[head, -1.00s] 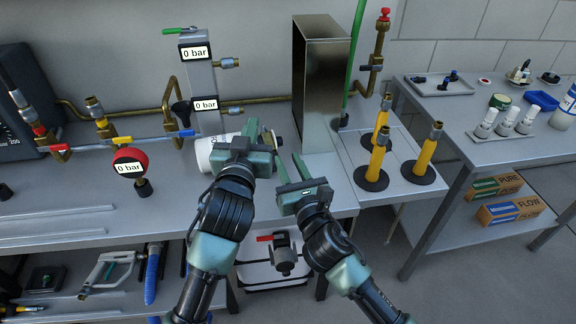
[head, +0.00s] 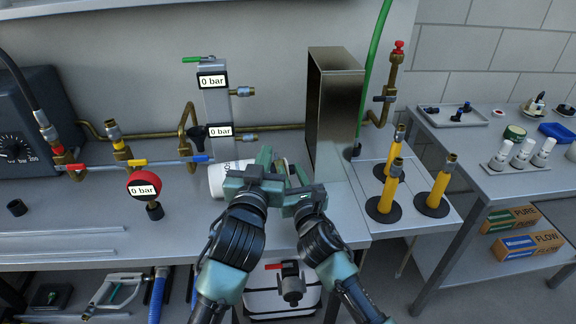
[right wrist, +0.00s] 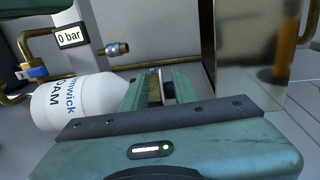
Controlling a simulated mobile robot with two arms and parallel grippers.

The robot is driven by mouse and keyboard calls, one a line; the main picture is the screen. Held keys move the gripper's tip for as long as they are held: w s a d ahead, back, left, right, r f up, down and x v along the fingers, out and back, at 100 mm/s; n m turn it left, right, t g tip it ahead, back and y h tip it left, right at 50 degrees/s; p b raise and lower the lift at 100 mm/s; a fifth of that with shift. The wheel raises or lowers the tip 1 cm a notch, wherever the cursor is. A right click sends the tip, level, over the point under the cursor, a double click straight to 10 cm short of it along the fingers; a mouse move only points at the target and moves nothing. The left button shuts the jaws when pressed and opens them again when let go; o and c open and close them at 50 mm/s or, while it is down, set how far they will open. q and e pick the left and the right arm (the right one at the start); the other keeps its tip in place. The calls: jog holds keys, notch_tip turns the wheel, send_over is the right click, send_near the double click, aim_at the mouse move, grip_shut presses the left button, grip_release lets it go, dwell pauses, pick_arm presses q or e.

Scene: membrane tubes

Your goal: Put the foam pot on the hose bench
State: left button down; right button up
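The foam pot (head: 217,179) is a white bottle lying on its side on the near bench; its FOAM lettering shows in the right wrist view (right wrist: 72,106). My left gripper (head: 268,162) is over the pot and covers its middle; whether its fingers grip it is hidden. My right gripper (head: 294,180) is just right of it, at the pot's right end. In the right wrist view its fingers (right wrist: 163,92) stand apart, with the pot's narrowing end beside or behind the left finger. No label shows which bench is the hose bench.
A tall metal box (head: 333,115) stands close behind my right gripper. Yellow tubes on black bases (head: 384,205) stand to its right. A gauge (head: 145,186) and brass pipework are at left. A second bench (head: 470,160) at right holds trays and small parts.

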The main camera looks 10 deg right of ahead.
aim_at(287, 166)
jog(key=shift+w+a, duration=0.15)
jog(key=shift+w, duration=0.8)
jog(key=shift+w+a, duration=0.15)
jog(key=shift+w, duration=0.75)
grip_shut()
